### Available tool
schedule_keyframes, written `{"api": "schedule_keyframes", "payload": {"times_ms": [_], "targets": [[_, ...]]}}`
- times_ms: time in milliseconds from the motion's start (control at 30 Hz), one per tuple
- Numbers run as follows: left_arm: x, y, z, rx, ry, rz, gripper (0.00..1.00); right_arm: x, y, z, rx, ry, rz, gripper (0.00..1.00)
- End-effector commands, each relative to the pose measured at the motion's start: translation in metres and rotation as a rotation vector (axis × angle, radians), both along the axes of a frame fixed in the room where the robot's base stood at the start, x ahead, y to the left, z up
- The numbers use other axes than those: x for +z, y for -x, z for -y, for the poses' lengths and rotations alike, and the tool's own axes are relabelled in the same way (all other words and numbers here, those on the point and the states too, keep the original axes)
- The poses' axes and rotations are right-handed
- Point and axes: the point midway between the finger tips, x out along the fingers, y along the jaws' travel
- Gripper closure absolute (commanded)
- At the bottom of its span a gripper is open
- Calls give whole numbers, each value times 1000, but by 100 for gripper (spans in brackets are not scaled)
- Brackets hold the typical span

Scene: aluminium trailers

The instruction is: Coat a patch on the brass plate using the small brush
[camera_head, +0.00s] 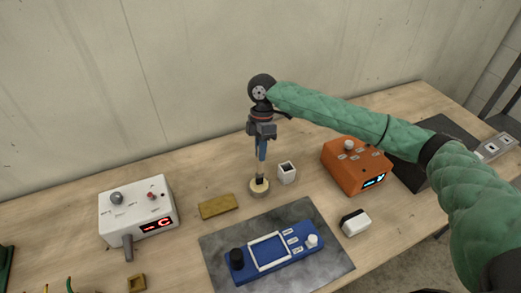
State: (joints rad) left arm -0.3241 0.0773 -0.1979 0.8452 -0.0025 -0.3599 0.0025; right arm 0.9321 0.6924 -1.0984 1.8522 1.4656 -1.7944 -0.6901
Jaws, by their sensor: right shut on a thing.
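My right gripper (262,138) is above the middle of the table, pointing down and shut on the small brush (262,151). The brush has a blue handle, stands about upright and has a dark lower end. That lower end is at a round, tan, shallow pot (259,190); I cannot tell whether it touches the contents. The brass plate (219,206) is a flat, yellowish rectangle lying on the table, left of the pot and apart from it. I see no patch on it that I can make out. My left gripper is not in view.
A white open box (287,173) stands close right of the pot. A blue device (275,255) lies on a grey mat (325,240) in front. A white device (138,210) is at left, an orange one (356,167) at right. A white block (355,223) lies near the mat.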

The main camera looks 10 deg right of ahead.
Motion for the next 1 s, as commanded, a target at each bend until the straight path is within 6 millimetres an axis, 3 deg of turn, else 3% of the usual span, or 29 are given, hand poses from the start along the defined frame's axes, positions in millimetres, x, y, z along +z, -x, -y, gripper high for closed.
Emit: {"api": "schedule_keyframes", "payload": {"times_ms": [533, 1000], "targets": [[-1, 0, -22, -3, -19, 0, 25, -5, 0, 0, 0, 0, 0, 100], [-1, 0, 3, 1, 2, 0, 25, -8, 0, 0, 0, 0, 0, 100]]}}
